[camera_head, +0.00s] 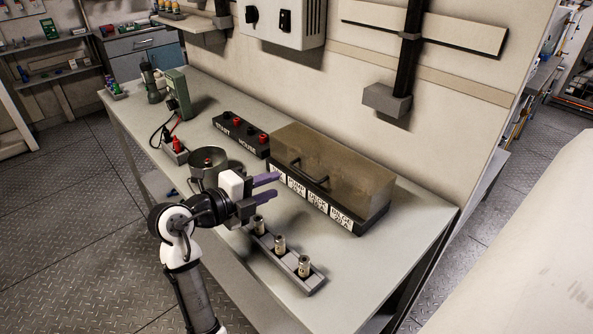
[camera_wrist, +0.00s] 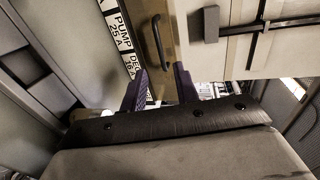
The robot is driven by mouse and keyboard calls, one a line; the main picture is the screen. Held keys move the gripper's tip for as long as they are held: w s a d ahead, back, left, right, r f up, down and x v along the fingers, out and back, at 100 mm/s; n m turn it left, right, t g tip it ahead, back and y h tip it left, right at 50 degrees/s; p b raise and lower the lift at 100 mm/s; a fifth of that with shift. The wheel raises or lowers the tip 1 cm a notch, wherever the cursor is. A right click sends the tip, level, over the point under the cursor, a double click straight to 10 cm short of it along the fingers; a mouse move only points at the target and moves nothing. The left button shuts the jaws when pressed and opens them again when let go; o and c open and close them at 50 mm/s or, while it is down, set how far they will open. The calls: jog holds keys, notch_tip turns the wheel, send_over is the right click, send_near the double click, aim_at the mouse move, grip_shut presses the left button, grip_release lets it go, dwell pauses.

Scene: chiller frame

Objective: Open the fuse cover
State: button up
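The fuse cover (camera_head: 335,160) is a brown, smoky box lid, shut over a black base on the workbench. A dark bar handle (camera_head: 316,179) is on its front, above white labels (camera_head: 298,187). My gripper (camera_head: 272,187), with purple fingers, is open and empty, a short way left of and in front of the handle. In the wrist view my two fingers (camera_wrist: 161,84) stand apart, and the handle (camera_wrist: 160,42) shows ahead between them, not touched. Part of the cover (camera_wrist: 144,15) shows beside the handle there.
A grey rack with several fuses (camera_head: 281,246) lies on the bench below my gripper. A round dark bowl (camera_head: 208,158) and a black terminal block (camera_head: 241,134) stand behind it. The wall is close behind the cover. The bench's front right is clear.

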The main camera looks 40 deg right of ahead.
jog(key=p, duration=0.3)
send_near(321, 168)
jog(key=w+d+f, duration=0.2)
jog(key=d, duration=0.1)
jog(key=d+f, duration=0.1)
jog(key=shift+w+d, duration=0.4)
grip_shut()
